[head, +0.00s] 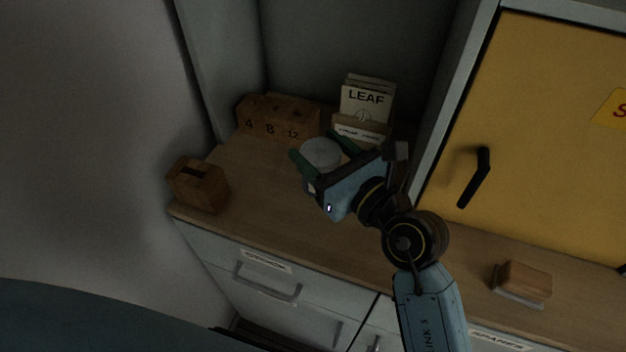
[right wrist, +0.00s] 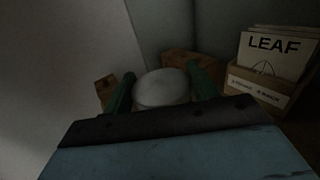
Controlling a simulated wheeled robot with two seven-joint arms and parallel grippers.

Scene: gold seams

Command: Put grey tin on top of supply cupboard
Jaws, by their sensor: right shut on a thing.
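The grey tin (head: 321,152) is round with a pale lid. It is between the green fingers of my right gripper (head: 322,158), which is shut on it, over the wooden counter in the recess. In the right wrist view the tin (right wrist: 162,88) sits between both fingertips (right wrist: 162,84). I cannot tell whether its base touches the counter. A yellow-doored cupboard (head: 550,120) with a dark handle stands at the right; its top is out of view, and its label is cut off, so I cannot tell if it is the supply cupboard. My left gripper is not in view.
A wooden block marked 4, 8, 12 (head: 277,118) and a box of LEAF packets (head: 362,128) stand behind the tin. A slotted wooden box (head: 198,184) is at the counter's left end. A wooden-backed block (head: 525,280) lies at the right. Drawers (head: 265,277) are below.

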